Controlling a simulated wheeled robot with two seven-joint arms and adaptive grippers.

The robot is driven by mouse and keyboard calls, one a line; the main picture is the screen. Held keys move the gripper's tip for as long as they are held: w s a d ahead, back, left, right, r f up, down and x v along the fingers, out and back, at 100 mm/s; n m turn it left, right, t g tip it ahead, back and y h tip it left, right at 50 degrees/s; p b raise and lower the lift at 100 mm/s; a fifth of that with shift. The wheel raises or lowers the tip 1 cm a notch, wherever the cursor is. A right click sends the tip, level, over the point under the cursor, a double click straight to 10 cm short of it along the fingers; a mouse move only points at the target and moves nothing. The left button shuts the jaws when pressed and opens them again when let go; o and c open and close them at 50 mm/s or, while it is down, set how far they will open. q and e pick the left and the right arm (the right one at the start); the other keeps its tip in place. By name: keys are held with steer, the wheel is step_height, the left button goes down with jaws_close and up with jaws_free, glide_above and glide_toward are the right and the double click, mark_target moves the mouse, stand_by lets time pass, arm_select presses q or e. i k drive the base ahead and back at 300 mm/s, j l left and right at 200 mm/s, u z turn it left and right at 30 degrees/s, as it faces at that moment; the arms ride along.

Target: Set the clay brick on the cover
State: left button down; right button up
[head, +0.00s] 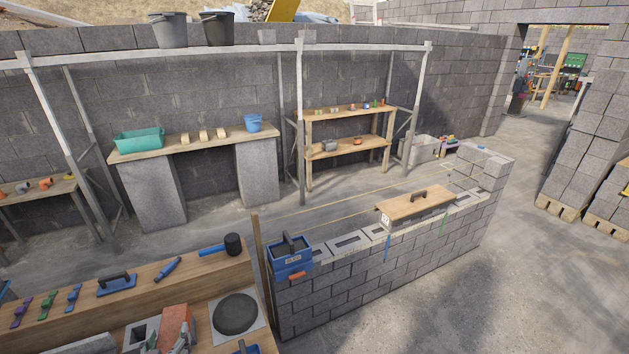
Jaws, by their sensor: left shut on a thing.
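The reddish clay brick (175,322) stands on end at the bottom of the head view, beside a grey hollow block. My left gripper (181,345) is at the brick's lower right side, shut on it; the picture's lower edge cuts off much of the gripper. I cannot tell whether the brick touches the bench. A dark round cover (236,313) lies in a pale square slab just right of the brick, with nothing on it.
The grey hollow block (141,336) stands close left of the brick. A wooden ledge behind holds a mallet (231,245), a blue-based float (117,285) and several small tools. A blue box (290,256) sits on the low block wall to the right.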

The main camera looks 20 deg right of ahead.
mark_target(397, 206)
steer(key=l+z, duration=0.1)
steer(key=l, duration=0.4)
steer(key=i+l, duration=0.15)
steer(key=l, duration=0.3)
steer(key=l+z, duration=0.15)
steer(key=l, duration=0.35)
steer(key=i+l, duration=0.2)
steer(key=i+l+z, duration=0.1)
steer(key=l, duration=0.3)
steer(key=i+l+z, duration=0.1)
steer(key=i+l, duration=0.35)
steer(key=i, duration=0.2)
steer(key=i+z, duration=0.2)
steer(key=i, duration=0.35)
steer(key=i+j+z, duration=0.1)
steer(key=i+j, duration=0.25)
steer(key=i+j+z, duration=0.1)
steer(key=i+j, duration=0.25)
steer(key=j, duration=0.15)
